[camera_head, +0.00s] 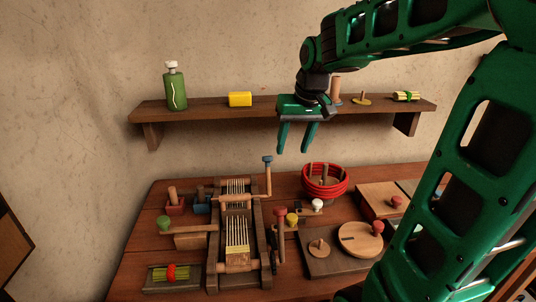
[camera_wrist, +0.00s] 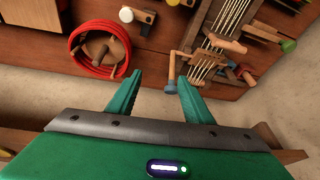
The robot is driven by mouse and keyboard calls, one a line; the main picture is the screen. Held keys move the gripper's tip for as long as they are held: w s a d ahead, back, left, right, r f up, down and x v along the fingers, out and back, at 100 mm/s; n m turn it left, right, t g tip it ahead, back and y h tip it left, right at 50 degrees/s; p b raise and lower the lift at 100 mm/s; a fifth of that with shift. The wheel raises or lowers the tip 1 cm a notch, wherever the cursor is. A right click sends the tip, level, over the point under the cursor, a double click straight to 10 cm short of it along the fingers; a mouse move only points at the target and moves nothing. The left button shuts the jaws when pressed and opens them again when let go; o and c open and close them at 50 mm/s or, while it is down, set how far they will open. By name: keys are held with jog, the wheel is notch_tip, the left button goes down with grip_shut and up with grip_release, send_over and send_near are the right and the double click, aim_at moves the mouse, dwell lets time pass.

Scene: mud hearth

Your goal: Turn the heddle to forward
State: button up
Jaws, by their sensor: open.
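A small wooden loom (camera_head: 214,255) with pale warp threads stands on the table, left of the middle in the head view. Its heddle bar crosses the threads toward the back. An upright wooden lever with a blue knob (camera_head: 268,159) rises at the loom's back right. The wrist view shows the loom (camera_wrist: 186,72) at the upper right and the blue-tipped lever (camera_wrist: 172,66) near my right-hand finger. My gripper (camera_head: 294,151) is open and empty, above and to the right of the lever, apart from it. The wrist view shows its spread fingers (camera_wrist: 160,78).
A wall shelf (camera_head: 210,108) behind carries a green bottle (camera_head: 175,88) and a yellow block (camera_head: 240,99). Knobbed pegs, a round wooden disc (camera_head: 361,238) and a bundle (camera_head: 170,273) crowd the table around the loom.

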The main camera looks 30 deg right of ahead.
jog(key=w+a+r+n+t, duration=0.1)
jog(key=w+r, duration=0.1)
jog(key=w, duration=0.5)
jog(key=x, duration=1)
jog(key=shift+s+a+f, duration=0.1)
jog(key=shift+a+f, duration=0.15)
jog(key=shift+a, duration=0.1)
jog(key=shift+c, duration=0.3)
